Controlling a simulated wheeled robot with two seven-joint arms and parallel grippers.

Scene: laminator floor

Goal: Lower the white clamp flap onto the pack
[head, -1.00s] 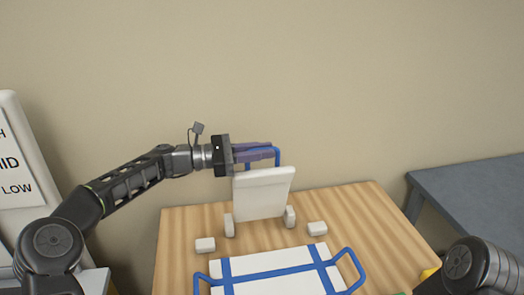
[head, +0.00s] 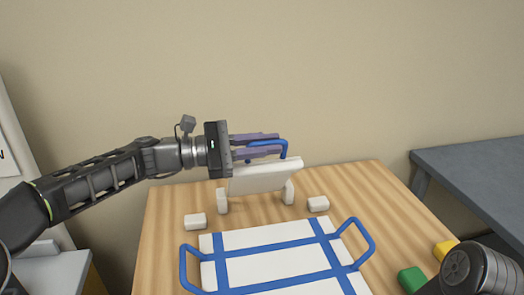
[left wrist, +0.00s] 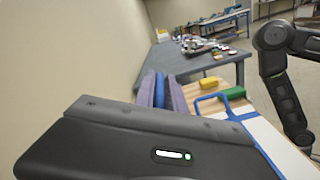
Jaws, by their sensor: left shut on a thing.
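The white clamp flap (head: 264,179) stands hinged between two small white posts at the far part of the wooden table, leaning toward me, its upper edge raised. Its blue handle (head: 284,147) sticks up from that edge. My left gripper (head: 270,144) comes in from the left with its purple fingers shut on the handle; the fingers also show in the left wrist view (left wrist: 166,92). The pack (head: 262,238), a white slab with blue straps and side loops, lies flat in front of the flap, apart from it. My right gripper is out of view; only part of its arm shows.
Two small white blocks (head: 195,221) (head: 318,204) sit beside the hinge posts. A green block (head: 411,279) and a yellow block (head: 445,249) lie at the table's right. A grey table (head: 475,180) stands further right. The wall is behind.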

